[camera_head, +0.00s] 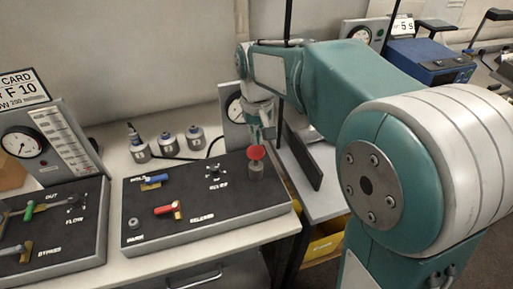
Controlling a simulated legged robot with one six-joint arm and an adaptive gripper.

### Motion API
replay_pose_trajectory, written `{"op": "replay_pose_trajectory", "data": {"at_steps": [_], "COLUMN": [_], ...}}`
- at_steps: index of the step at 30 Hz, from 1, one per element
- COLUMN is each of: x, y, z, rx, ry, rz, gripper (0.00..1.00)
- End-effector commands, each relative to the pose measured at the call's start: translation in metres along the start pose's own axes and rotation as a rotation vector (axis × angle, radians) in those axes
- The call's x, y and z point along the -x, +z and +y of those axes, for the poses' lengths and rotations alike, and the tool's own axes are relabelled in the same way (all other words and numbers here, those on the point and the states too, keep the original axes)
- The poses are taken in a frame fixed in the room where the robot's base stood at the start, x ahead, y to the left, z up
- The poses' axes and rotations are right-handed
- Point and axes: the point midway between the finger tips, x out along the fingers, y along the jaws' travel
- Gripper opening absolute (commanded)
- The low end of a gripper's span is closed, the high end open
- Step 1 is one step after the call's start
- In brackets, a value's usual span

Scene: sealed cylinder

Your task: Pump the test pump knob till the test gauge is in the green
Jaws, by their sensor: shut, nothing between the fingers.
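A red mushroom-shaped knob (257,153) stands on a grey metal post near the right end of the dark middle panel (225,212). It looks like the pump knob. My gripper (262,138) is shut and empty, pointing down right over the knob. I cannot tell whether its tips touch the knob. A round white gauge (234,106) stands behind that panel, partly hidden by my arm. Its needle and any green zone cannot be read.
The middle panel carries a blue-handled valve (152,181) and a red-handled valve (168,210). Several grey cylinders (167,141) stand behind it. At the left are another valve panel (85,243) and a gauge (23,143). A blue device (432,62) stands at the back right.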

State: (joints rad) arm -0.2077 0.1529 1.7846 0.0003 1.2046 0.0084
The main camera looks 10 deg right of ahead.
Motion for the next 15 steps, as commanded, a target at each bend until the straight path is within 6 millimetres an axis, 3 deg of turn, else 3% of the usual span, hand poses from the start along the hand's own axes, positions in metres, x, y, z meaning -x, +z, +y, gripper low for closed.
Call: {"op": "replay_pose_trajectory", "data": {"at_steps": [15], "x": [-0.027], "y": [0.0], "z": [0.0], "rx": [0.001], "ry": [0.0], "rz": [-0.001], "gripper": [0.0]}}
